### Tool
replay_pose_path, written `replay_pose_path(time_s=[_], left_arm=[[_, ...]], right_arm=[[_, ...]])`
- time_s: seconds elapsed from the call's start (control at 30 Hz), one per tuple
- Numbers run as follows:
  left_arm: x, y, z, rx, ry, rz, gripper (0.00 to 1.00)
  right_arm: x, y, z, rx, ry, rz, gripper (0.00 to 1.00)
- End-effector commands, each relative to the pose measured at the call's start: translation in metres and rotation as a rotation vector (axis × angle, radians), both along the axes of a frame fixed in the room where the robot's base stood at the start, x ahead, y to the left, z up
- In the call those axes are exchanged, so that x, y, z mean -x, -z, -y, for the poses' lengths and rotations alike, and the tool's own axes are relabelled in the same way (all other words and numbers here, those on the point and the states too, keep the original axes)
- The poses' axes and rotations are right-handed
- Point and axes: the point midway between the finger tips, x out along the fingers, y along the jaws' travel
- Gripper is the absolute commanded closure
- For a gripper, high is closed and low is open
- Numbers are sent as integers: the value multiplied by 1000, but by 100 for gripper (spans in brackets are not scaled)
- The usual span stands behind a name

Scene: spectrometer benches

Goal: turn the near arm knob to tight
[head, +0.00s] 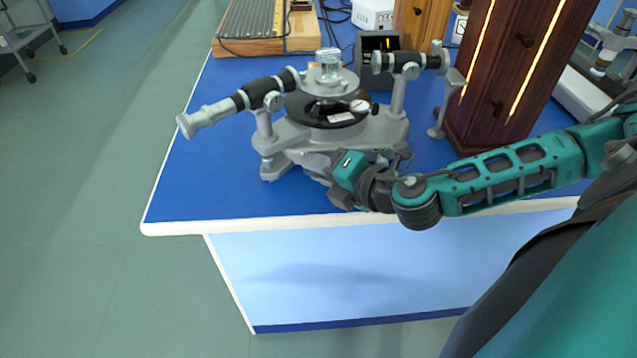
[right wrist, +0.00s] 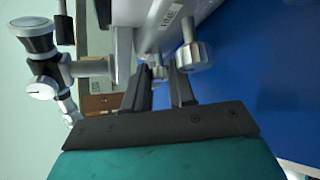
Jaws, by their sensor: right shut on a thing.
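The grey spectrometer (head: 300,138) stands on the blue bench top, with one telescope tube (head: 220,112) pointing to the left front and another (head: 412,62) at the right. My right gripper (head: 342,192) is low at the spectrometer's near side, where the arm hides the part it reaches. In the right wrist view its two fingers (right wrist: 159,80) are shut on a small grey knob (right wrist: 158,71), mostly hidden between the tips. This seems to be the near arm knob; its setting cannot be read. A larger silver knob (right wrist: 193,56) sits just right of the fingers, by a "FINE" label (right wrist: 171,16). My left gripper is not in view.
A dark wooden cabinet (head: 515,75) with lit slits stands to the right, close behind my right arm. A small dark box (head: 378,45) stands behind the spectrometer. The bench's white front edge (head: 260,226) runs below the gripper. The bench top at front left is clear.

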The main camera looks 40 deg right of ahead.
Motion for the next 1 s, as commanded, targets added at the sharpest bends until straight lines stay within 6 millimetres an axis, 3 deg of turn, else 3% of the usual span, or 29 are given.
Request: replay_pose_path(time_s=[0.03,0.3,0.77,0.8,0.9,1.0], left_arm=[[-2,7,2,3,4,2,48],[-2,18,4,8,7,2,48],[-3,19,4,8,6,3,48],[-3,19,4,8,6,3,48],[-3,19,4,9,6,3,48],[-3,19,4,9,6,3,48]], right_arm=[[2,8,0,-16,-2,4,100],[2,5,0,-76,0,39,100],[2,3,0,-88,-1,45,100],[2,3,0,-88,-1,45,74],[1,3,0,-87,0,45,65],[1,3,0,-86,0,47,65]])
